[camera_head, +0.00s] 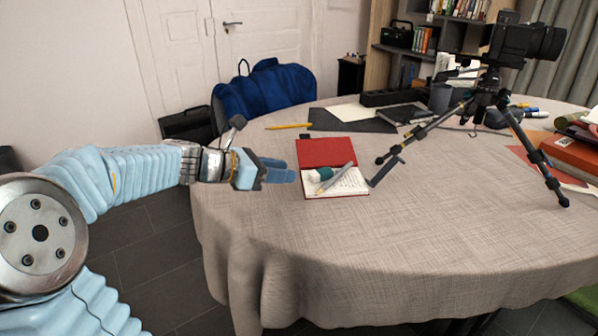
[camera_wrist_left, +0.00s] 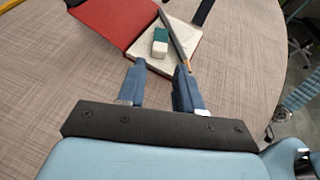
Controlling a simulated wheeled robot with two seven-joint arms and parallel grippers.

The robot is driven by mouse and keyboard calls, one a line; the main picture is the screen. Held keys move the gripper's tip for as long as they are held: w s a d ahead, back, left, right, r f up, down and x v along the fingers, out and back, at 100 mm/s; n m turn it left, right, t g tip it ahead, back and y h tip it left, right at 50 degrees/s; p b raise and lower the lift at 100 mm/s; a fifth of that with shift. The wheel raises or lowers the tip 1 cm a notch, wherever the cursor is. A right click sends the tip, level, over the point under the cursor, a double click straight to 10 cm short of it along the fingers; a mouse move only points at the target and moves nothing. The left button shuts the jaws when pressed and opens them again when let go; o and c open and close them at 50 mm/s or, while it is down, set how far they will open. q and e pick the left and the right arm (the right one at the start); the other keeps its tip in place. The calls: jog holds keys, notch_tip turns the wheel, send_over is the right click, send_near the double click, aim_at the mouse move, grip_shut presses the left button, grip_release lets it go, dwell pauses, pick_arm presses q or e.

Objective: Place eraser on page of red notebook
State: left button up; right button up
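The red notebook (camera_head: 327,152) lies open on the table, red cover to the back and a written white page (camera_head: 350,184) to the front. It also shows in the left wrist view (camera_wrist_left: 112,20). A green and white eraser (camera_head: 320,175) lies on the page, near its left side; the left wrist view shows it too (camera_wrist_left: 160,42). A grey pen-like object (camera_head: 335,178) lies slantwise across the page beside it. My left gripper (camera_head: 283,169) is open and empty, just left of the page; in the left wrist view its fingers (camera_wrist_left: 158,75) point toward the eraser. My right gripper is out of view.
A black tripod (camera_head: 480,100) with a camera stands right of the notebook, one leg close to the page. A yellow pencil (camera_head: 288,126) and dark sheets (camera_head: 350,121) lie behind. An orange-red book (camera_head: 572,153) lies far right. The table's front (camera_head: 400,235) is clear.

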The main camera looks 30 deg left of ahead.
pick_arm(q)
jog(key=v, duration=0.4)
jog(key=shift+s+a+r, duration=0.15)
jog(key=shift+s, duration=0.2)
